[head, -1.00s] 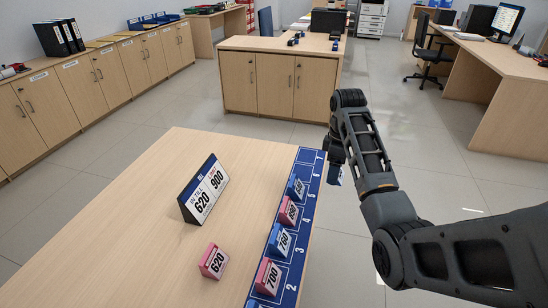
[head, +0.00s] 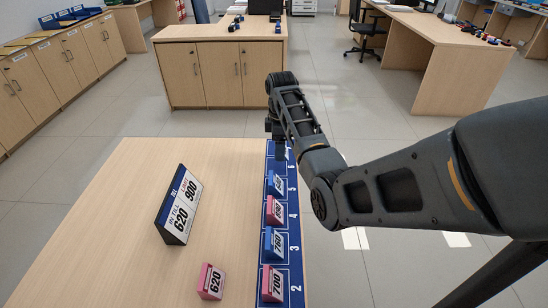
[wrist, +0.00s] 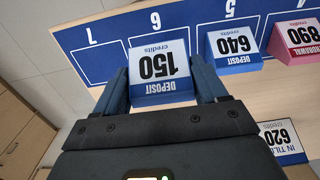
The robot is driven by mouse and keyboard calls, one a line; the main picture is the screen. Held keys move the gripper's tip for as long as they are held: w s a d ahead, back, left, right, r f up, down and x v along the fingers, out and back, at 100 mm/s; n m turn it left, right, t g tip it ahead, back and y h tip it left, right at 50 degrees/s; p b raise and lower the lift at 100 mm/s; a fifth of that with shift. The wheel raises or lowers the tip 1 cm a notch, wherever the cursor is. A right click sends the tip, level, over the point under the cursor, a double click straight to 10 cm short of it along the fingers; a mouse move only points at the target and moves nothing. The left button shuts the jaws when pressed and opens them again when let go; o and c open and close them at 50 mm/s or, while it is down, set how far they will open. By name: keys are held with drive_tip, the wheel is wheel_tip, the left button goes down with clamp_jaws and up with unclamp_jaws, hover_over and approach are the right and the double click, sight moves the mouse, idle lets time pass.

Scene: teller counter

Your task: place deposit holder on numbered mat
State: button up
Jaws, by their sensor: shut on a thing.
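My gripper (wrist: 162,86) is shut on a blue deposit holder (wrist: 162,95) with a white face reading "150 credits". In the wrist view it covers the mat beside the number 6, with the 7 space to its left. I cannot tell whether its base touches the mat. In the head view my gripper (head: 277,140) is over the far end of the numbered mat (head: 297,262), and the arm hides the held holder. The blue mat runs along the table's right edge. A blue 640 holder (wrist: 235,48) stands at 5.
On the mat, a pink 890 holder (head: 275,210), blue 760 holder (head: 273,243) and pink 700 holder (head: 273,283) stand towards the near end. A pink 620 holder (head: 211,281) and an "in till" sign (head: 179,205) stand on the table, whose left part is bare.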

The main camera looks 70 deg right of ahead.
sight(274, 167)
drive_tip(key=shift+w+a+f, duration=0.35)
drive_tip(key=shift+w+f, duration=0.1)
drive_tip(key=shift+w, duration=0.3)
drive_tip(key=shift+f, duration=2.05)
drive_tip(key=shift+f, duration=0.15)
drive_tip(key=o, duration=1.1)
drive_tip(key=shift+o, duration=0.2)
wheel_tip(274, 167, up, 12)
